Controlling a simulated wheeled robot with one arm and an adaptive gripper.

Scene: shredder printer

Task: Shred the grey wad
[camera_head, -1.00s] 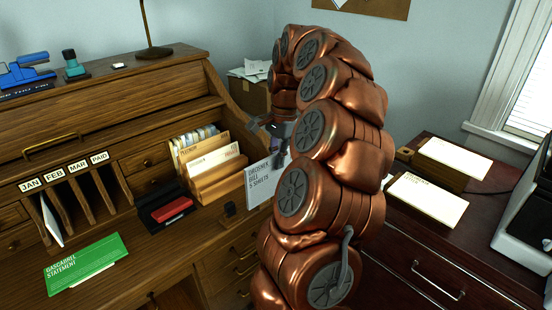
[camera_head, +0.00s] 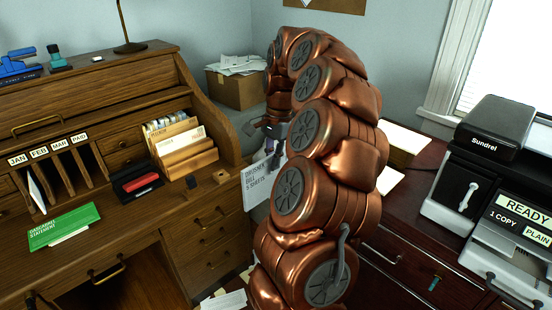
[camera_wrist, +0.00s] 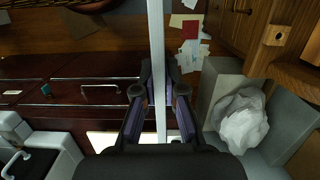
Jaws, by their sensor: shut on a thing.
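My gripper (camera_head: 275,131) is shut on a light grey wad of flat sheets (camera_head: 262,174). Its printed face seems to read "Dressner bill 3 sheets". The wad hangs upright below the gripper in the head view, partly hidden by my copper arm. In the wrist view, my gripper (camera_wrist: 158,88) pinches the wad (camera_wrist: 157,35), which shows edge-on as a pale strip between the fingers. It is held clear of the desk, over the gap between desk and cabinet. I cannot make out a shredder for certain.
A roll-top desk (camera_head: 90,95) with folders and a green statement (camera_head: 64,226) stands left. A dark red cabinet (camera_head: 398,250) stands right, bearing a "Sundrel" machine (camera_head: 485,128) with a "READY" panel. Loose papers (camera_wrist: 191,52) lie on the floor. A grey bin holds crumpled white material (camera_wrist: 240,122).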

